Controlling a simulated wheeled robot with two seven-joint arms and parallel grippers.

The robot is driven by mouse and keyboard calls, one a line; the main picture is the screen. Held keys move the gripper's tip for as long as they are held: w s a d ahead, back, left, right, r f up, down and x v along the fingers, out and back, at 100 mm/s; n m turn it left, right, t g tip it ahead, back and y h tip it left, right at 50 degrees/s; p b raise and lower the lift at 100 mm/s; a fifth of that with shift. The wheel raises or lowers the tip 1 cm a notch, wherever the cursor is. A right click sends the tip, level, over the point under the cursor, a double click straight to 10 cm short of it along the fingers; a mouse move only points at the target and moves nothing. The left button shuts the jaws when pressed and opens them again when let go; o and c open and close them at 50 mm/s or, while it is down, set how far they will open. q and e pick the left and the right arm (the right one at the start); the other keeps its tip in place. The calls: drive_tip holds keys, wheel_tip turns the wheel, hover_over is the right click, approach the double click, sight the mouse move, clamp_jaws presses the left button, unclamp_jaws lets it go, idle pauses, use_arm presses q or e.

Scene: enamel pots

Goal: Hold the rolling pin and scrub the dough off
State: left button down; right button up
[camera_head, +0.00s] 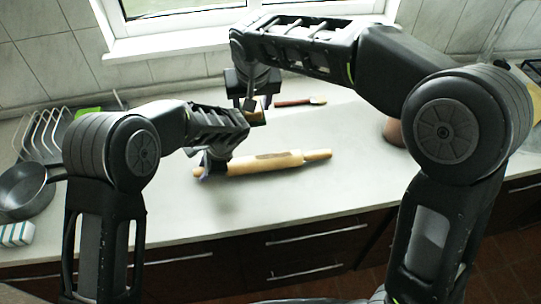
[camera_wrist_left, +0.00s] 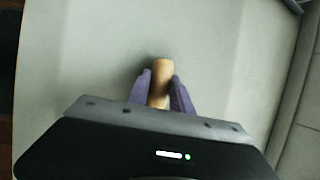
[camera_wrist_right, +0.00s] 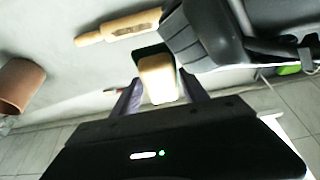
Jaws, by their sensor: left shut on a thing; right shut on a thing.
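The wooden rolling pin (camera_head: 265,162) lies level across the counter in the head view, with a darker patch along the top of its barrel, perhaps dough. My left gripper (camera_head: 203,168) is shut on its left handle. That handle (camera_wrist_left: 161,72) shows between the purple fingers in the left wrist view. My right gripper (camera_head: 250,104) is shut on a sponge (camera_wrist_right: 158,82) with a beige body and a dark green layer. It holds the sponge behind and above the pin's left part, apart from it. My left forearm partly hides the sponge in the head view.
A brush with a red handle (camera_head: 298,102) lies behind the pin. A terracotta pot (camera_head: 394,132) stands at the right, partly behind my right arm. A wire rack (camera_head: 38,135) and a grey pan (camera_head: 22,188) are at the left. The counter (camera_head: 330,200) in front is clear.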

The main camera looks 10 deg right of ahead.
drive_tip(key=shift+a, duration=0.15)
drive_tip(key=d, duration=1)
drive_tip(key=shift+d, duration=0.15)
use_arm(q)
drive_tip(key=c, duration=1.2)
unclamp_jaws()
drive_tip(key=shift+c, duration=0.2)
drive_tip(key=shift+r, duration=0.1)
drive_tip(key=shift+r, duration=3.45)
